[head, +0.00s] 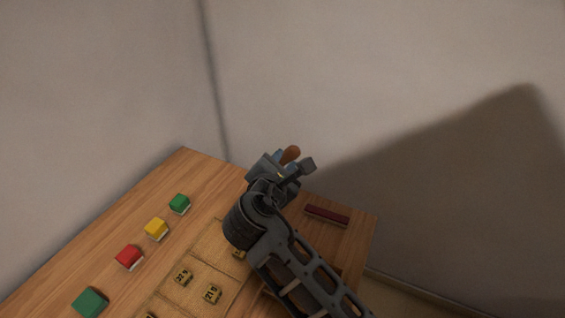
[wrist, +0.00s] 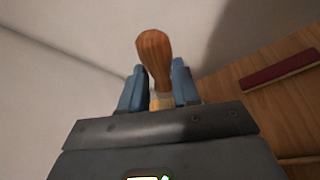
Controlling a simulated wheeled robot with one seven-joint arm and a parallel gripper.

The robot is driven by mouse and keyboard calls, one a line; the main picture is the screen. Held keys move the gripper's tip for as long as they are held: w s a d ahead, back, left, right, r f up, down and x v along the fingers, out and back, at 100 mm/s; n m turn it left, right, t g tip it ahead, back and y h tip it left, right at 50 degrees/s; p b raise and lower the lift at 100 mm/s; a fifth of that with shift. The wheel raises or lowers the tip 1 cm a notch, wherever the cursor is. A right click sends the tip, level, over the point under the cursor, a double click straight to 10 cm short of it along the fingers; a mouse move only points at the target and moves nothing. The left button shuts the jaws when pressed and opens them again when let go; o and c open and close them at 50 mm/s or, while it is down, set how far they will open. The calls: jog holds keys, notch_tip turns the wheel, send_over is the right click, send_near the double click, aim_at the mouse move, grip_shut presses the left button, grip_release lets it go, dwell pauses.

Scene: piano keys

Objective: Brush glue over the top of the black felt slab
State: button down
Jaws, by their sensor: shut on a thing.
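My gripper (head: 282,164) is at the far end of the table, raised above it. In the wrist view its blue fingers (wrist: 158,88) are shut on a brush (wrist: 154,58) with a rounded wooden handle. The handle also shows in the head view (head: 291,154), sticking up past the fingers. The bristles are hidden behind my gripper in both views. I cannot make out a black felt slab in either view; my arm covers part of the table.
The wooden table (head: 215,183) meets pale walls. A dark red bar (head: 327,215) lies right of my gripper, also in the wrist view (wrist: 280,70). Green (head: 179,204), yellow (head: 156,229) and red (head: 129,257) blocks line the left. A tan mat (head: 205,252) holds several numbered blocks.

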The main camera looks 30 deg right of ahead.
jog(key=shift+a+f, duration=0.15)
jog(key=shift+a, duration=0.3)
notch_tip(320, 180, down, 6)
jog(key=b, duration=0.5)
jog(key=shift+f+b, duration=0.4)
jog(key=shift+b, duration=0.05)
dwell(1.5)
jog(key=shift+r+p, duration=2.95)
jog(key=shift+r, duration=0.6)
